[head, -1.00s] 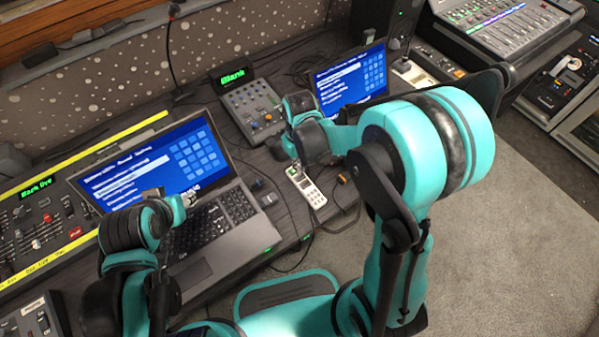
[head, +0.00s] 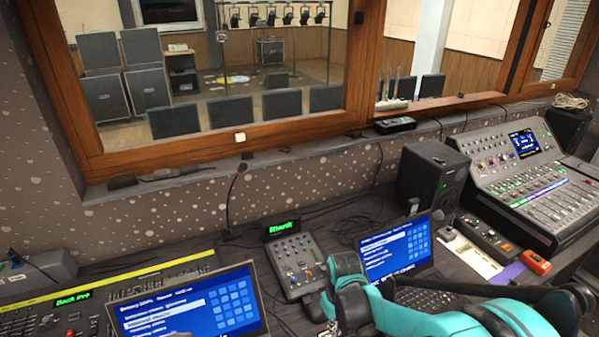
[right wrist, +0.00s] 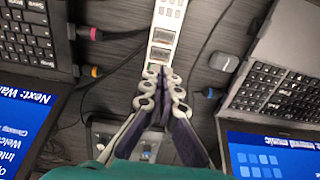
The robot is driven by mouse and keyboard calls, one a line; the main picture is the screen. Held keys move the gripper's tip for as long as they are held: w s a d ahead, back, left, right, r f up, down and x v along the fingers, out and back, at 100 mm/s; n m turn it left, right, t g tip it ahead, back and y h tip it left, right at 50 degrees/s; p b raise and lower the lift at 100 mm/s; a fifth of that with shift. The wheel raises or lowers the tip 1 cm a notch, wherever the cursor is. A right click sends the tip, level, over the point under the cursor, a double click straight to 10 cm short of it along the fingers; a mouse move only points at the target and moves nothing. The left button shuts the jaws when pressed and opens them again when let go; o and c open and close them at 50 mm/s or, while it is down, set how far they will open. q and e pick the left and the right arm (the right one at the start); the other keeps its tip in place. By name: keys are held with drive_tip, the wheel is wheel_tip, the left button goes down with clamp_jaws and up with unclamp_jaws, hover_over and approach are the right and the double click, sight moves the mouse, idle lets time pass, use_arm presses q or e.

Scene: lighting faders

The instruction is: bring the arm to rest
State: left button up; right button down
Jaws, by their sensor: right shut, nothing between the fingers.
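My right arm (head: 400,310) comes in from the lower right in the head view, with its wrist end in front of the right laptop (head: 395,249). In the right wrist view my right gripper (right wrist: 165,74) is shut and empty. Its fingertips are over the near end of a white keypad device (right wrist: 168,30); whether they touch it I cannot tell. My right fingers cannot be made out in the head view. My left gripper cannot be made out in the head view.
A small fader console (head: 297,268) stands between the left laptop (head: 205,307) and the right laptop. A speaker (head: 430,183) and a large mixer (head: 535,185) are at the right. Cables (right wrist: 212,35) lie on the desk. A window ledge (head: 300,148) runs behind.

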drive_tip(key=s+d+r+m+t, duration=0.4)
drive_tip(key=s+r+t, duration=0.3)
drive_tip(key=s+r, duration=0.3)
drive_tip(key=shift+s+d+r, duration=0.15)
drive_tip(key=shift+d+r, duration=0.2)
drive_tip(key=shift+r, duration=1.35)
